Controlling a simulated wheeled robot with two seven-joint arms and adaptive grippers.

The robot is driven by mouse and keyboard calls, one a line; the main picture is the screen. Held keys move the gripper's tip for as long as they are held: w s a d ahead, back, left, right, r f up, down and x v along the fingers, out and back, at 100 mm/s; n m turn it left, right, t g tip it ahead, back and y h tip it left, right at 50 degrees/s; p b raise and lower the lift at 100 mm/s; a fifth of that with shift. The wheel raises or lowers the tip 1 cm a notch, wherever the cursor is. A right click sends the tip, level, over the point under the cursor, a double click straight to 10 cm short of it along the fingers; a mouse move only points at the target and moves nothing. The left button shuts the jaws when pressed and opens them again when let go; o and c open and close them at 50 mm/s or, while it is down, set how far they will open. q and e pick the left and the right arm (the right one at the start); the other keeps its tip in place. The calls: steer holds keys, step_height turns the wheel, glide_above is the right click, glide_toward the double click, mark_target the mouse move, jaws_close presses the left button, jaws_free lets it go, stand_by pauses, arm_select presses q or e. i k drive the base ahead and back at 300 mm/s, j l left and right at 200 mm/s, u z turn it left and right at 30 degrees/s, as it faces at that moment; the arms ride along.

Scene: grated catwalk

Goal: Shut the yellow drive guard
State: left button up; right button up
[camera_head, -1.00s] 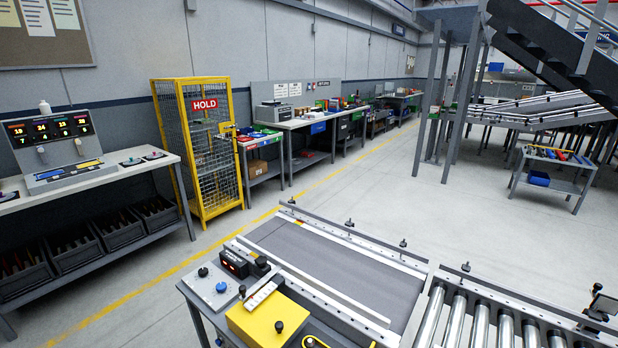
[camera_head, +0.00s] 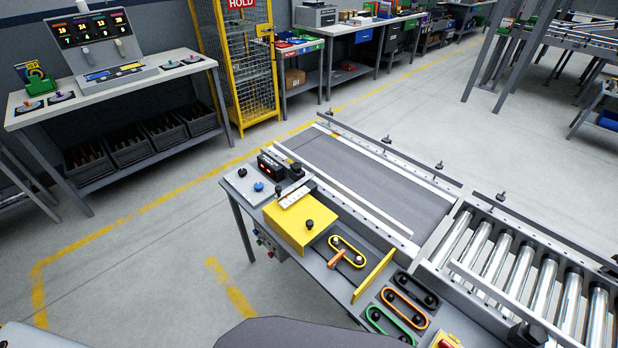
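The yellow drive guard (camera_head: 298,226) is a box-like cover with a black knob on top, on the side table of the conveyor. To its right, a drive with a yellow-edged belt loop (camera_head: 347,251) and an orange lever (camera_head: 337,259) lies uncovered. Neither of my grippers is in view.
A control panel with knobs (camera_head: 262,186) sits left of the guard. Belt loops (camera_head: 408,300) lie to the right. The conveyor belt (camera_head: 370,180) and metal rollers (camera_head: 520,270) run behind. Open floor (camera_head: 150,260) lies to the left.

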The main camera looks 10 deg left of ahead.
mark_target(299, 223)
steer(key=j, duration=0.7)
steer(key=i+j, duration=0.15)
steer(key=j, duration=0.6)
